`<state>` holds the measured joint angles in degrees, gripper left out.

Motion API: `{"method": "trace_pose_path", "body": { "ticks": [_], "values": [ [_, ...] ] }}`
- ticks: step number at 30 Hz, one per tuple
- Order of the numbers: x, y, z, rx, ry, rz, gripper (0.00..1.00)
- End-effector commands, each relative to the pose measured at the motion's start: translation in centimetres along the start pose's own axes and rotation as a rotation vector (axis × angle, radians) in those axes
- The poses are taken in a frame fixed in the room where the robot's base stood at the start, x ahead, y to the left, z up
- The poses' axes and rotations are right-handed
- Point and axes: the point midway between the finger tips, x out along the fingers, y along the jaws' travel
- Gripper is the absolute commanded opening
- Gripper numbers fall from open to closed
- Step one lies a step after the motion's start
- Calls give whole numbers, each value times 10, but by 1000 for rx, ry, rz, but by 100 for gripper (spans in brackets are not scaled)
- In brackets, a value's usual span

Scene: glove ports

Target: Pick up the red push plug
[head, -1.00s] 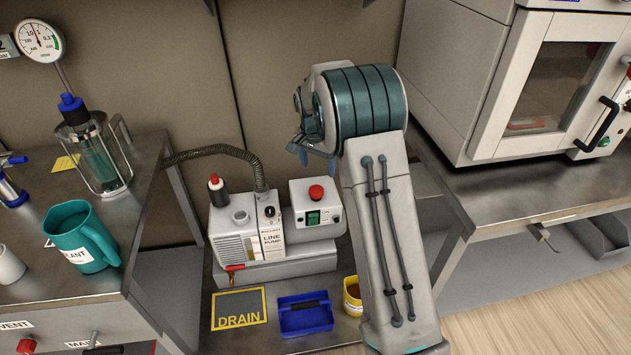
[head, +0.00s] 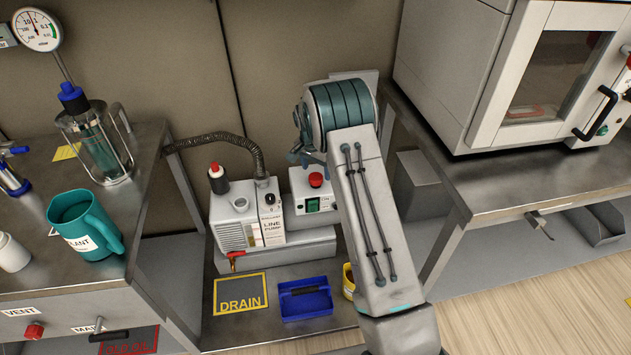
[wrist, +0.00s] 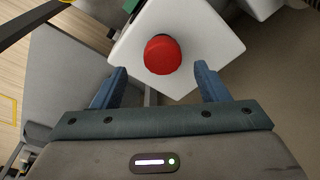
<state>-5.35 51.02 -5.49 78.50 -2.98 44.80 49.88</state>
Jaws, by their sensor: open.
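The red push plug (head: 316,180) is a round red knob standing on top of a white box with a green switch on its front. In the wrist view the red plug (wrist: 162,54) shows on the white top, centred between my fingers and a little beyond their tips. My gripper (wrist: 160,80) is open and empty, with one blue finger on each side of the plug's line. In the head view my gripper (head: 308,158) hangs just above the plug, partly hidden by my wrist. I see no contact.
A blue tray (head: 305,300) and yellow cup (head: 349,282) sit in front. A steel bench with a teal jug (head: 85,225) is left; a white oven (head: 490,90) is right.

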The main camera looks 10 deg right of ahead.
Motion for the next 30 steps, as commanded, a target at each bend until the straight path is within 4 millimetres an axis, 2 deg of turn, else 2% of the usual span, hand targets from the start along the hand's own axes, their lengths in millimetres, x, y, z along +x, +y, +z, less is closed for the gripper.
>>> {"method": "trace_pose_path", "body": {
  "ticks": [6,9,16,17,21,22,30],
  "values": [
    [34,-3,3,1,-2,3,68],
    [45,-3,3,0,-2,2,68],
    [46,-4,3,0,-1,1,68],
    [46,-4,3,0,-1,1,62],
    [46,-4,3,0,-1,1,23],
    [46,-4,3,0,-1,1,19],
    [46,-4,2,0,0,1,19]
  ]
}}
